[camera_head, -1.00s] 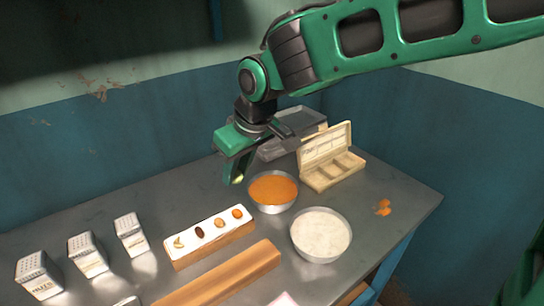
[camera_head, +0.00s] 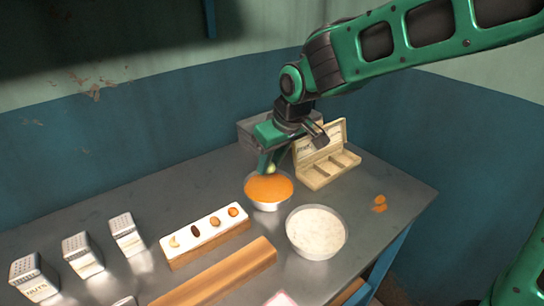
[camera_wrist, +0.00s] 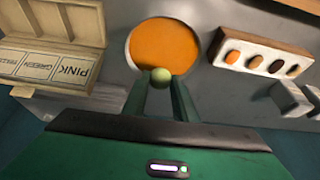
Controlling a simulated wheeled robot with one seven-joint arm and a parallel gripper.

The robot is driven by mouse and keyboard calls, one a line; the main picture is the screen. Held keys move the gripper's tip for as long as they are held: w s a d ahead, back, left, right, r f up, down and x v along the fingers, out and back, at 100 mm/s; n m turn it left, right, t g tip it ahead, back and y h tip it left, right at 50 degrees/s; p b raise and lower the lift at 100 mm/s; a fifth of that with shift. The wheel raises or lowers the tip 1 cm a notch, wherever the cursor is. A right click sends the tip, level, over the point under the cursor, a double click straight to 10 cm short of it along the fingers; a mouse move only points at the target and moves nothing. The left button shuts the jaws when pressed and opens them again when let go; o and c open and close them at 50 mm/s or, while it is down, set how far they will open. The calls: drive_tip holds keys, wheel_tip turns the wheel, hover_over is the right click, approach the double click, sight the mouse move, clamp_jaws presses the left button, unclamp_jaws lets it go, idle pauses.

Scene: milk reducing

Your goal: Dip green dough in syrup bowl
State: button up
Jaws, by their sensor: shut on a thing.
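The syrup bowl (camera_head: 268,191) is a small metal bowl filled with orange syrup, standing on the table near its back. My gripper (camera_head: 271,168) is above the bowl's far side, pointing down. It is shut on the green dough (camera_wrist: 161,77), a small pale green ball between the fingertips. In the wrist view the ball overlaps the near edge of the orange syrup (camera_wrist: 163,45). I cannot tell whether the dough touches the syrup. In the head view the dough is a small yellowish-green spot (camera_head: 271,169) at the fingertips.
A bowl of white contents (camera_head: 317,231) stands close to the right. An open wooden box (camera_head: 325,165) with labelled compartments is behind right. Several metal shakers (camera_head: 82,255) stand far left.

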drive_tip(key=shift+f, duration=4.15)
drive_tip(key=shift+f, duration=0.3)
drive_tip(key=shift+r, duration=0.1)
drive_tip(key=shift+r, duration=3.75)
drive_tip(key=shift+r, duration=2)
